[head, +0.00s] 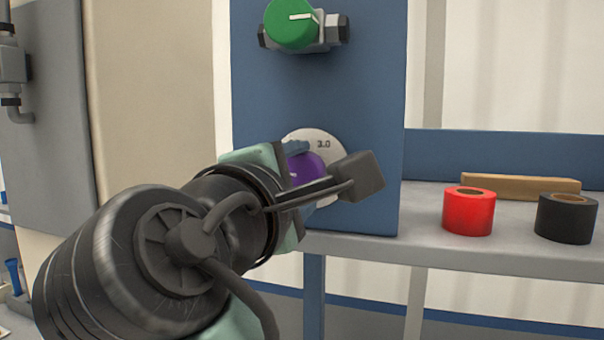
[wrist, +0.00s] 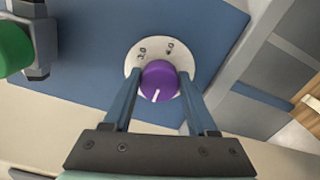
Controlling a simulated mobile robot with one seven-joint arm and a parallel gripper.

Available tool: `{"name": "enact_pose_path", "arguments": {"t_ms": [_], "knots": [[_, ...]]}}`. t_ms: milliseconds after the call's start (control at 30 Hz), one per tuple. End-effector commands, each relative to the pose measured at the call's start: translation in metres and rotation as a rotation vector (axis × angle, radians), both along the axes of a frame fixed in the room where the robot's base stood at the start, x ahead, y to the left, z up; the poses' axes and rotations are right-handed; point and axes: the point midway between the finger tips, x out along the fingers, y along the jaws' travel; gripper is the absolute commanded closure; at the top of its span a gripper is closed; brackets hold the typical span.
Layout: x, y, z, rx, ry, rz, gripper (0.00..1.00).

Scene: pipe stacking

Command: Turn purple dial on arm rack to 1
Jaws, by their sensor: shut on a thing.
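The purple dial (head: 305,172) is mounted on a blue panel (head: 318,95), in front of a pale round scale plate. In the head view my arm and gripper (head: 302,160) partly cover it, and "3.0" shows on the plate. In the wrist view the purple dial (wrist: 160,80) lies between the two blue fingers of my gripper (wrist: 160,82), which are shut on its sides. The dial's white mark points down and slightly left in that view. Two small numbers show on the upper part of the plate; the rest of the scale is hidden.
A green dial (head: 291,24) on a grey valve fitting sits above the purple one on the same panel. A grey shelf (head: 430,225) to the right holds red tape (head: 469,211), black tape (head: 567,218) and a wooden block (head: 520,187).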

Motion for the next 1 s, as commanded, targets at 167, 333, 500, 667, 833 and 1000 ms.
{"name": "enact_pose_path", "arguments": {"t_ms": [167,333,500,667,833,1000], "knots": [[-0.0002,0.0014,0.0011,-0.013,0.0,0.004,0.98],[-0.0001,0.0014,0.001,-0.012,0.001,0.004,0.98],[-0.0001,0.0013,0.0008,-0.012,0.001,0.003,0.28],[-0.0001,0.0008,0.0003,-0.01,0.002,0.001,0.12],[-0.0001,0.0004,0.0,-0.009,0.002,0.001,0.12],[-0.0078,0.0033,-0.001,-0.008,0.0,0.002,0.12]]}}
